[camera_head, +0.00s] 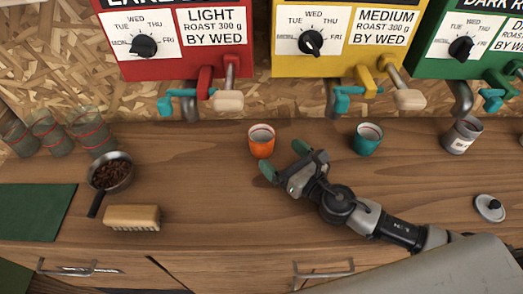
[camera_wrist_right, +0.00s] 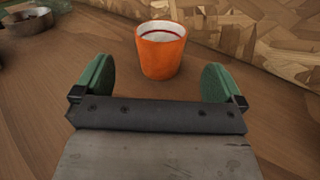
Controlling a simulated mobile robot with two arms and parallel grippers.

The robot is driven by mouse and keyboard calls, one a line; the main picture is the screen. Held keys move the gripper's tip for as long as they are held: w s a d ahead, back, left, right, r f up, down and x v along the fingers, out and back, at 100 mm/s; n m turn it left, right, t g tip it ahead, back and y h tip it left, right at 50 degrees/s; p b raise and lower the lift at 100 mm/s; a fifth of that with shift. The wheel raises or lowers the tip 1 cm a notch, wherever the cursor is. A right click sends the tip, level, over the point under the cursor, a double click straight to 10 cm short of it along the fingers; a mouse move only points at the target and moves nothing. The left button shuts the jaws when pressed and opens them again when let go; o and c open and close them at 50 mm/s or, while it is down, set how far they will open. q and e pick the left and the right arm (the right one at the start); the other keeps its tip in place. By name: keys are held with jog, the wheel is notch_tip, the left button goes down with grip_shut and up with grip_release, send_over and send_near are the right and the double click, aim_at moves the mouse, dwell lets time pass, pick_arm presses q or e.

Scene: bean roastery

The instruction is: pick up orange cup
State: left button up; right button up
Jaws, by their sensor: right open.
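The orange cup (camera_head: 261,142) stands upright on the wooden counter, below the gap between the red and yellow machines. It has a pale inside with a dark red line. My right gripper (camera_head: 285,163) is open, just to the right of and in front of the cup in the head view. In the right wrist view the orange cup (camera_wrist_right: 161,52) stands beyond the green fingertips of my right gripper (camera_wrist_right: 158,82), roughly centred between them. The fingers do not touch it. My left gripper is not in view.
A teal cup (camera_head: 367,138) stands to the right, with a jar (camera_head: 462,135) beyond it and a lid (camera_head: 489,207) near it. A pan of beans (camera_head: 110,172), a brush (camera_head: 132,217) and several glasses (camera_head: 90,133) are at the left. Counter around the cup is clear.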

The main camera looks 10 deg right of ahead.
aim_at(271, 146)
jog(key=shift+w+a+p, duration=0.2)
jog(key=shift+w+p, duration=0.25)
jog(key=shift+w+a, duration=0.25)
jog(key=shift+w, duration=0.25)
jog(key=p+x, duration=0.1)
jog(key=x, duration=0.3)
jog(key=shift+w+a, duration=0.2)
jog(key=shift+w, duration=0.15)
jog(key=shift+w+a+f, duration=0.1)
jog(key=shift+w+a, duration=0.1)
jog(key=shift+w, duration=0.15)
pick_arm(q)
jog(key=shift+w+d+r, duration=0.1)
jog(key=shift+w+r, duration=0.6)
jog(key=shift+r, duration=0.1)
pick_arm(e)
jog(key=shift+c, duration=1.3)
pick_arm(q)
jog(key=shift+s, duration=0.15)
pick_arm(e)
jog(key=c, duration=0.8)
